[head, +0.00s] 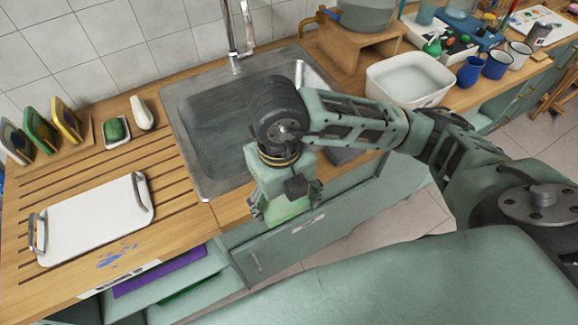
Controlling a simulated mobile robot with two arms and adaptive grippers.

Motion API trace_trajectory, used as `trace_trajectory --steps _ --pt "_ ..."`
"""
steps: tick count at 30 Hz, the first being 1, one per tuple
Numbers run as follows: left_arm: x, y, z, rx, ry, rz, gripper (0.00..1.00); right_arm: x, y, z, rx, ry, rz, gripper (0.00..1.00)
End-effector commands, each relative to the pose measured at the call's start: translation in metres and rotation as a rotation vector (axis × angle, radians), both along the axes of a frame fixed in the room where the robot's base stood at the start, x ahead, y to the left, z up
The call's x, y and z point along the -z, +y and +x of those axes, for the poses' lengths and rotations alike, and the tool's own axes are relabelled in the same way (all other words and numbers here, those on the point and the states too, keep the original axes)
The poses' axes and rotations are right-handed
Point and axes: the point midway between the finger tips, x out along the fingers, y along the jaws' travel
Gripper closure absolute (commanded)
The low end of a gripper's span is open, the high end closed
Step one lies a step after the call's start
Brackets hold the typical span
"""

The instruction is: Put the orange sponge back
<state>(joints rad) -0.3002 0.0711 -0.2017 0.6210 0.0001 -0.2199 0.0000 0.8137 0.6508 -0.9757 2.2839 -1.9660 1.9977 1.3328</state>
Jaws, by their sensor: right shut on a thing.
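I cannot make out an orange sponge in the head view. My right gripper (286,210) is in front of the sink's near edge, pointing down, and is shut on a light green thing (286,212). Most of that thing is hidden by the gripper, so I cannot tell what it is. At the far left, a wooden holder carries upright pads with dark, green (40,132) and yellow (67,120) edges. A green block (115,129) lies in a small white dish beside them. My left gripper is not in view.
The sink (205,125) lies behind my right gripper. A white tray with metal handles (95,217) lies on the slatted wooden counter. A white basin (408,80) and several mugs (470,72) stand at right. An open drawer holds a purple item (160,272).

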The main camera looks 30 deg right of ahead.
Motion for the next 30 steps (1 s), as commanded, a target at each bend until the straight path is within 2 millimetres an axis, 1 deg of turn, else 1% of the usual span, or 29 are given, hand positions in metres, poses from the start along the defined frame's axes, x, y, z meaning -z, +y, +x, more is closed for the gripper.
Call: trace_trajectory --steps 2,5,12,16,19,23,26,30 --pt "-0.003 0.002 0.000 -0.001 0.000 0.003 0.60 0.003 0.001 0.006 0.010 0.002 0.000 0.48" --pt "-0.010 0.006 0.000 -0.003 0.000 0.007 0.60 0.013 0.000 0.023 0.012 0.004 -0.003 0.48" --pt "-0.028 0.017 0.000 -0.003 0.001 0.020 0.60 0.044 0.003 0.079 0.011 0.003 -0.002 0.48" --pt "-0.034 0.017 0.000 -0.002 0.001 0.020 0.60 0.058 0.004 0.100 0.009 0.002 -0.001 0.48" --pt "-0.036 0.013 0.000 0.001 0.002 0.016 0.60 0.065 0.004 0.110 0.007 0.002 0.000 0.48" --pt "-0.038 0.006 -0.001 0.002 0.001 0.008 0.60 0.071 0.004 0.114 0.006 0.001 -0.001 0.48" --pt "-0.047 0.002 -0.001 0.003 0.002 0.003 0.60 0.083 0.004 0.113 0.006 0.005 -0.001 0.48" --pt "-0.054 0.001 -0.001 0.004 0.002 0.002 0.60 0.103 0.004 0.114 0.006 0.003 -0.001 0.48"
